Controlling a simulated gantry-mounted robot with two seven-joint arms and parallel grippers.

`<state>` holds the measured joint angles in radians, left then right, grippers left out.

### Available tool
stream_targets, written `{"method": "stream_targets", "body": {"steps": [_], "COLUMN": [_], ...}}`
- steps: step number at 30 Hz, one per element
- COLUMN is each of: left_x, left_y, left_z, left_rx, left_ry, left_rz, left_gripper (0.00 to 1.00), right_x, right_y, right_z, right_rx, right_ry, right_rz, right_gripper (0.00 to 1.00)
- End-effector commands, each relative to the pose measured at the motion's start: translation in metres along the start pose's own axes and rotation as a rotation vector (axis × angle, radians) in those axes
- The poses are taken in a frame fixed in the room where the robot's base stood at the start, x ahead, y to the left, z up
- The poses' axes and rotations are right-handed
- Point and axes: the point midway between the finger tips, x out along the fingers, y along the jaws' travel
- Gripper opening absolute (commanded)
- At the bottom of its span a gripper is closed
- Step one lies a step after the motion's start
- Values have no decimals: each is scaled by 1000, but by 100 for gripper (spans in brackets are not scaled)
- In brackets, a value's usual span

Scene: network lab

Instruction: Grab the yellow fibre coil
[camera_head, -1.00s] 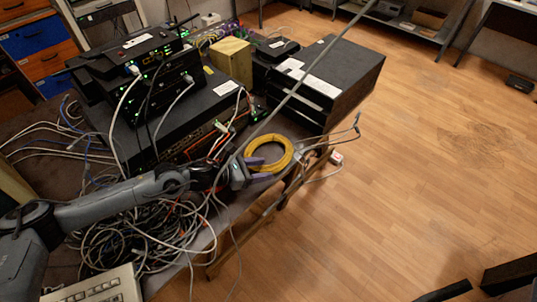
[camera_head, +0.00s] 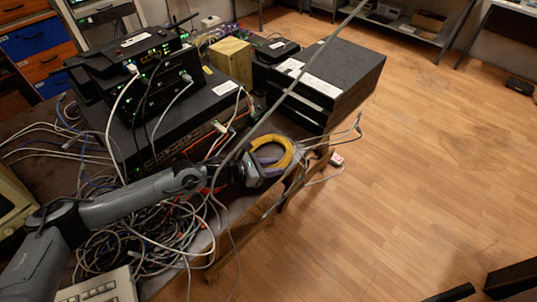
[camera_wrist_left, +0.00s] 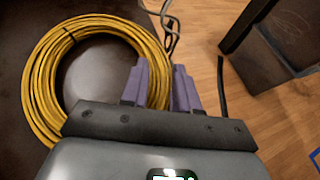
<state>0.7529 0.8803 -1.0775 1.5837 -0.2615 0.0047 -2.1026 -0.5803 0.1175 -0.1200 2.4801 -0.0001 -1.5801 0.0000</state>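The yellow fibre coil (camera_head: 287,152) is a round ring at the table's edge, in front of the black equipment boxes. In the left wrist view the coil (camera_wrist_left: 42,85) fills the upper left. My left gripper (camera_head: 270,166) is at the coil's near side. The fingers and wrist hide part of the ring. My right gripper is not in view.
A tangle of grey cables (camera_head: 130,235) lies beneath my left forearm. Stacked network devices (camera_head: 150,85) stand behind it, and a black cabinet (camera_head: 335,85) is at the back. A loose cable (camera_head: 340,135) hangs past the coil. The wooden floor (camera_head: 420,180) on the right is mostly clear.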

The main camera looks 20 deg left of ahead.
Motion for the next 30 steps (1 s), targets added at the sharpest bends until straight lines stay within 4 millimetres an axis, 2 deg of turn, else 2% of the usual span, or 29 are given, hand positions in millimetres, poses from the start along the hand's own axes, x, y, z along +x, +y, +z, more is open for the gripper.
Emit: {"method": "stream_targets", "body": {"steps": [1,3,13,17,24,30], "left_x": [0,0,0,-3,-17,-3], "left_y": [0,0,0,0,0,-34], "left_z": [0,0,1,7,42,73], "left_rx": [0,0,0,1,3,2], "left_ry": [0,0,-1,-2,-3,-5], "left_rz": [0,0,0,1,0,-5], "left_gripper": [7,0,0,0,0,0], "right_x": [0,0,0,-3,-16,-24], "right_y": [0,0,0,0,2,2], "right_z": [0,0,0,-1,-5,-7], "right_rx": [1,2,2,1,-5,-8], "right_ry": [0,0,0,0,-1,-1], "right_rz": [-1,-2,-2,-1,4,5], "right_gripper": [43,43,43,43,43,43]}}
